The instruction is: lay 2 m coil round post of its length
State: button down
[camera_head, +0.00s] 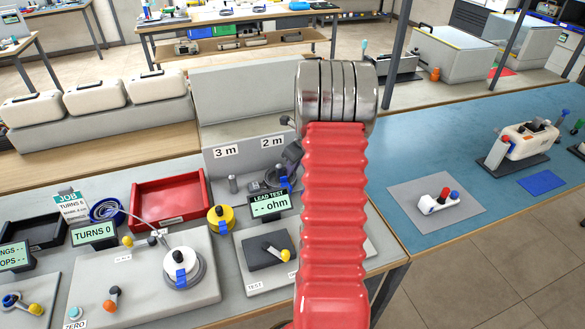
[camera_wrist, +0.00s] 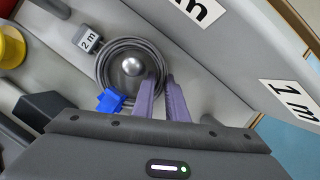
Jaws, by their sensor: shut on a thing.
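A grey cable coil (camera_wrist: 109,56) shows in the wrist view with a blue clip (camera_wrist: 110,101) and a grey "2 m" tag (camera_wrist: 87,39). The round metal top of a post (camera_wrist: 132,66) shows inside its ring. My gripper's purple fingers (camera_wrist: 162,92) are shut on the coil's near side. In the head view my gripper (camera_head: 292,155) is mostly hidden behind my red arm, and the blue clip shows by the "2 m" label (camera_head: 272,141). A bare post (camera_head: 232,184) stands under the "3 m" label (camera_head: 225,152). Whether the coil rests on the base I cannot tell.
The "1 m" label (camera_wrist: 290,100) shows in the wrist view; my arm hides it in the head view. The upright label board stands close behind.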

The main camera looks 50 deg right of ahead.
jog(key=c, duration=1.7)
grip_release()
jog(key=v, duration=1.3)
jog(key=shift+s+d+r, duration=0.15)
jog(key=shift+r, duration=0.2)
